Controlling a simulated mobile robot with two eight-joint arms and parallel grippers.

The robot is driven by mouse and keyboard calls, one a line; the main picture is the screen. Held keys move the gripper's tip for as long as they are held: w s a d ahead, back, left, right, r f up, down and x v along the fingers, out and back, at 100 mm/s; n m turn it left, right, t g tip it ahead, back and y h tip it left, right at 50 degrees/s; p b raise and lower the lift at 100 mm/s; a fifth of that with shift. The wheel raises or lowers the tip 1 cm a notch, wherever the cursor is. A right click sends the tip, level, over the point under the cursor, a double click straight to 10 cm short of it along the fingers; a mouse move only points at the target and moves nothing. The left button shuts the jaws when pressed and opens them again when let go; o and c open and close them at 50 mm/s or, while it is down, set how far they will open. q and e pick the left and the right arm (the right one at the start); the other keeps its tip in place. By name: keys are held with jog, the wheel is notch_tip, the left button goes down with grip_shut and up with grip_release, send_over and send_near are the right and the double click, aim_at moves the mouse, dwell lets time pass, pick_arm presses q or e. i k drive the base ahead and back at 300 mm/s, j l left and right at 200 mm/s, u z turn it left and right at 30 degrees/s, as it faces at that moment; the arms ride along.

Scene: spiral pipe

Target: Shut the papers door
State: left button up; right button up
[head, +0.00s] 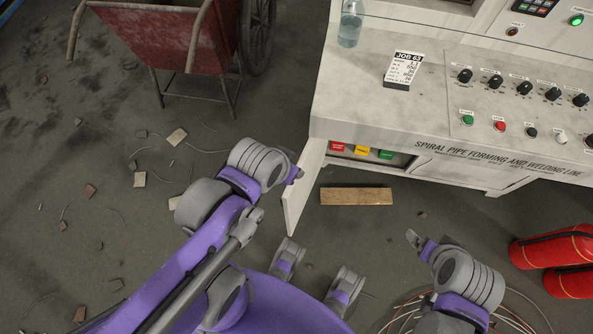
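The papers door (304,187) is a pale panel that stands open, swung out from the left end of the compartment under the white console. Red (337,147), yellow (362,150) and green (386,154) labelled items show inside the compartment. My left gripper (298,174) is at the left, outer face of the door, near its upper part. I cannot tell whether it touches the door, and its fingers are too small to read. My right gripper (413,238) is over the floor, right of the door and apart from it. Its finger opening is not clear.
A wooden block (356,196) lies on the floor in front of the compartment. Red cylinders (555,250) lie at the right, near coiled cable (515,312). A red cart (160,40) stands at the back left. A bottle (350,28) and a job card (403,69) are on the console.

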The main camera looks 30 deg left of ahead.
aim_at(294, 199)
jog(key=k+j+z, duration=0.1)
jog(key=j, duration=0.3)
jog(key=k+j, duration=0.25)
jog(key=j, duration=0.15)
jog(key=k+j+z, duration=0.15)
jog(key=j, duration=0.2)
jog(key=k+j+z, duration=0.1)
jog(key=k+j, duration=0.15)
jog(key=j, duration=0.15)
jog(key=i+j+z, duration=0.15)
jog(key=j, duration=0.15)
jog(key=j+z, duration=0.1)
jog(key=j, duration=0.2)
